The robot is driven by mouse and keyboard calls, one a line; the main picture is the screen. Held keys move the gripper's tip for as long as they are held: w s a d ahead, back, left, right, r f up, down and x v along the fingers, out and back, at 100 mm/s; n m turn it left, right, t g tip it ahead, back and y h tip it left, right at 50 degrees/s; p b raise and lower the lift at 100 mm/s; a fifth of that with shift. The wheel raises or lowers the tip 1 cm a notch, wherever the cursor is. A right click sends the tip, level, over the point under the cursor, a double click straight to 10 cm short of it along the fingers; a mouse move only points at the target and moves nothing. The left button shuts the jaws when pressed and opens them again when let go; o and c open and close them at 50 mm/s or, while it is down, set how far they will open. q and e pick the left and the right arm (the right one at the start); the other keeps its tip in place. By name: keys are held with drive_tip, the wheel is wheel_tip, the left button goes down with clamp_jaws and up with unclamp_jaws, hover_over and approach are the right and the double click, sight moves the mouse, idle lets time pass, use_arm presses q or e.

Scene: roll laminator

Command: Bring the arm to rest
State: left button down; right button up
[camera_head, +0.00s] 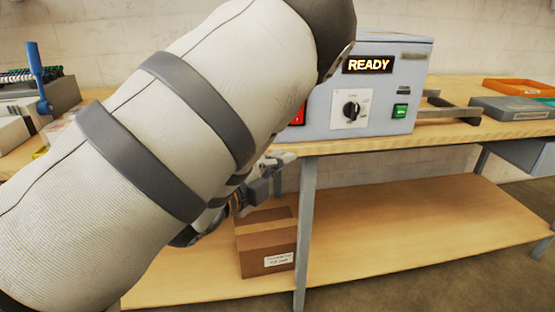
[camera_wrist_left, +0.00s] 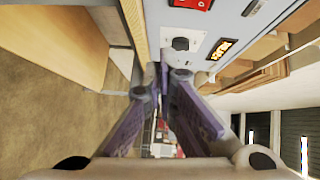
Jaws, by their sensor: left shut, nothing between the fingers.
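My left arm crosses the head view from the lower left and hides much of the bench. My left gripper (camera_head: 280,163) shows behind the arm at the bench's front edge, just below the laminator. In the left wrist view its fingers (camera_wrist_left: 164,72) are together with nothing between them. The laminator (camera_head: 375,85) is a grey-blue box on the bench, with a lit READY display, a black knob and a green switch. It also shows in the left wrist view (camera_wrist_left: 205,22), beyond the fingertips. My right gripper is not in view.
The wooden bench top (camera_head: 450,133) has a front edge close to the gripper. A cardboard box (camera_head: 266,250) stands on the lower shelf (camera_head: 400,235). An orange tray (camera_head: 520,87) and a grey box (camera_head: 508,108) lie at right. A blue-handled device (camera_head: 40,85) stands at left.

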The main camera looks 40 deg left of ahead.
use_arm(q)
drive_tip(key=shift+f, duration=0.1)
drive_tip(key=s+d+f+n+g, duration=0.1)
drive_tip(key=s+f+n+g, duration=0.5)
drive_tip(key=f, duration=0.7)
drive_tip(key=s+d+f+n+g, duration=0.2)
drive_tip(key=s+f+n+g, duration=0.25)
drive_tip(key=s+f, duration=0.65)
drive_tip(key=s+d+f+n+g, duration=0.3)
drive_tip(key=s+d+f+g, duration=0.1)
drive_tip(key=s, duration=0.6)
drive_tip(key=s+d+f+n+g+h, duration=0.1)
drive_tip(key=s+d+f+n+g, duration=0.2)
drive_tip(key=s, duration=0.7)
wheel_tip(320, 180, down, 2)
drive_tip(key=shift+d+g+p, duration=0.45)
drive_tip(key=shift+d+g, duration=0.1)
drive_tip(key=shift+g, duration=0.6)
drive_tip(key=c, duration=2.4)
unclamp_jaws()
